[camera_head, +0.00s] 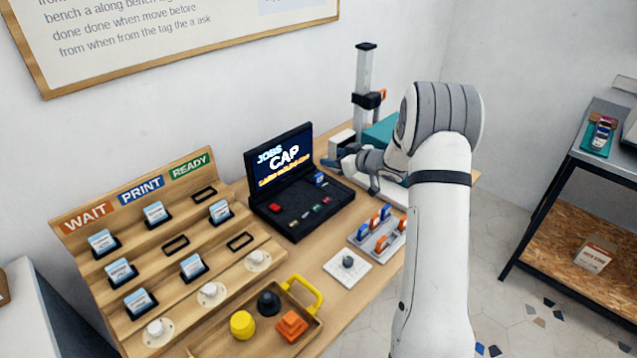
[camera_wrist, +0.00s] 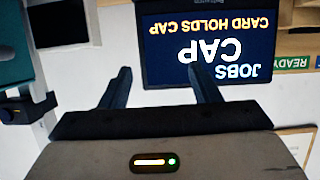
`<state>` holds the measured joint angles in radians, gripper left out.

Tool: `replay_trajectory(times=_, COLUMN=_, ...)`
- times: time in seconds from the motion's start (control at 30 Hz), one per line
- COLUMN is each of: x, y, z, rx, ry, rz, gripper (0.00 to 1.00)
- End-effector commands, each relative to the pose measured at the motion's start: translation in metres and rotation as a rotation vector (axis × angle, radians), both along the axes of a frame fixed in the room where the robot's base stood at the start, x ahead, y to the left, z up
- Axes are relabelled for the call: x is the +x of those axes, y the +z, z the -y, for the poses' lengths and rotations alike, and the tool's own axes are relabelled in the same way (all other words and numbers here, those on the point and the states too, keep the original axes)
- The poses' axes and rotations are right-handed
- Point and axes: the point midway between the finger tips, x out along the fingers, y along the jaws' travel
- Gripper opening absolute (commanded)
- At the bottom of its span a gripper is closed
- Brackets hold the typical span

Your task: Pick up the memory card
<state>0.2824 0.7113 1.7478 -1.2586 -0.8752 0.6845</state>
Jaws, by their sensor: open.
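A small upright blue piece (camera_head: 319,179), which looks like the memory card, stands at the back right of the black console (camera_head: 297,226). The console's raised screen (camera_head: 282,157) reads "JOBS CAP" and "CARD HOLDS CAP". My gripper (camera_head: 338,162) is behind and to the right of the blue piece, apart from it. In the wrist view, my gripper (camera_wrist: 162,82) is open and empty, with the upside-down screen (camera_wrist: 207,45) beyond its fingers. I cannot make out the blue piece in that view.
A stepped wooden rack (camera_head: 170,265) with several labelled cards stands left of the console. A wooden tray (camera_head: 262,340) holds yellow, black and orange pieces. A grey rack (camera_head: 375,232) with orange and blue pieces and a white plate (camera_head: 347,267) lie to the right. A post (camera_head: 364,75) rises behind.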

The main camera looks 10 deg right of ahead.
Motion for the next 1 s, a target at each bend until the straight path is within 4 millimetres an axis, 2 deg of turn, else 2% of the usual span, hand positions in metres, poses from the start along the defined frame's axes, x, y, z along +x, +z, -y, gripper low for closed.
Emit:
replay_trajectory(times=0.17, x=0.0, y=-0.022, z=-0.001, rx=0.015, ry=0.018, rz=-0.005, gripper=0.56)
replay_trajectory(times=0.4, x=0.0, y=-0.071, z=-0.001, rx=0.014, ry=0.016, rz=-0.005, gripper=0.56)
replay_trajectory(times=0.5, x=0.0, y=-0.085, z=-0.001, rx=0.014, ry=0.015, rz=-0.004, gripper=0.56)
replay_trajectory(times=0.77, x=0.015, y=-0.091, z=-0.012, rx=0.011, ry=0.017, rz=-0.001, gripper=0.56)
replay_trajectory(times=1.0, x=0.044, y=-0.104, z=-0.034, rx=0.012, ry=0.016, rz=-0.001, gripper=0.56)
